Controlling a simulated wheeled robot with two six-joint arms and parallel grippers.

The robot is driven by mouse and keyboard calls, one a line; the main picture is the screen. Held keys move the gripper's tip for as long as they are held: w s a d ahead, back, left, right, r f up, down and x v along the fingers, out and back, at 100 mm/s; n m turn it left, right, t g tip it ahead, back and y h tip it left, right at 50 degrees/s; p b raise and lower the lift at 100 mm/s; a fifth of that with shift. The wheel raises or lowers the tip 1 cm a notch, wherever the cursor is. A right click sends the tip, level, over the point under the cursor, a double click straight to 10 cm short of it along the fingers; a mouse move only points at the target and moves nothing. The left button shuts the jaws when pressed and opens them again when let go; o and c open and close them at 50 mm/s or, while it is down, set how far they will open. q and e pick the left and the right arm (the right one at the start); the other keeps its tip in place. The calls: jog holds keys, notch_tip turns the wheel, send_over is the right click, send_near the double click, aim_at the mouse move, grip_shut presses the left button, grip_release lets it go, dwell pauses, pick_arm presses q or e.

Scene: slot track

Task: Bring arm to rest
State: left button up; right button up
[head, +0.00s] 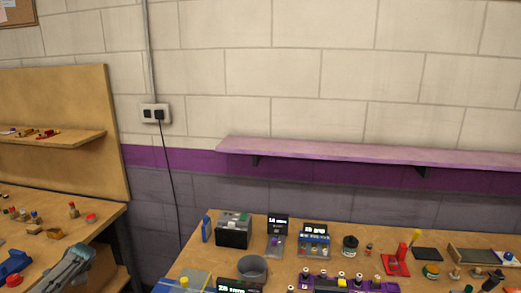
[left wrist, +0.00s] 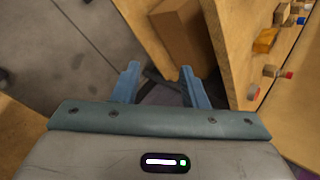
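My left gripper (head: 80,253) shows at the lower left of the head view, in front of the left wooden bench. In the left wrist view its two blue fingers (left wrist: 159,70) stand well apart with nothing between them. Beyond the fingers are the edge of a wooden bench (left wrist: 240,60) and a dark gap beside it; the gripper appears clear of both. My right gripper is in neither view.
The left bench (head: 115,211) carries small parts, with a shelf (head: 70,143) above. A purple shelf (head: 370,153) hangs empty. A gap separates the benches.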

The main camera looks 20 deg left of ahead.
pick_arm(q)
jog(key=s+a+f+t+y, duration=0.15)
jog(key=s+f, duration=0.25)
jog(key=s, duration=0.4)
jog(key=s+a+f+t, duration=0.15)
jog(key=s+f, duration=0.25)
jog(key=s, duration=0.4)
jog(key=s+a+f+y, duration=0.1)
jog(key=s+a+f, duration=0.2)
jog(key=s, duration=0.5)
jog(key=s+d+f+n+g+h, duration=0.1)
jog(key=s+d+f+h, duration=0.15)
jog(key=d+f, duration=1.05)
jog(key=s+d+f+n+h, duration=0.15)
jog(key=s+d+f, duration=0.25)
jog(key=d+f, duration=0.9)
jog(key=s+d+f+h, duration=0.1)
jog(key=d+f, duration=0.3)
jog(key=d, duration=0.9)
jog(key=s+d+f+n+h+b, duration=0.1)
jog(key=d+f, duration=0.3)
jog(key=d, duration=0.9)
jog(key=s+d+f+h+b, duration=0.1)
jog(key=d+f+h, duration=0.2)
jog(key=d, duration=1)
jog(key=shift+d+f+g, duration=0.3)
jog(key=shift+d+f, duration=0.1)
jog(key=shift+f, duration=0.1)
jog(key=shift+n+h, duration=0.25)
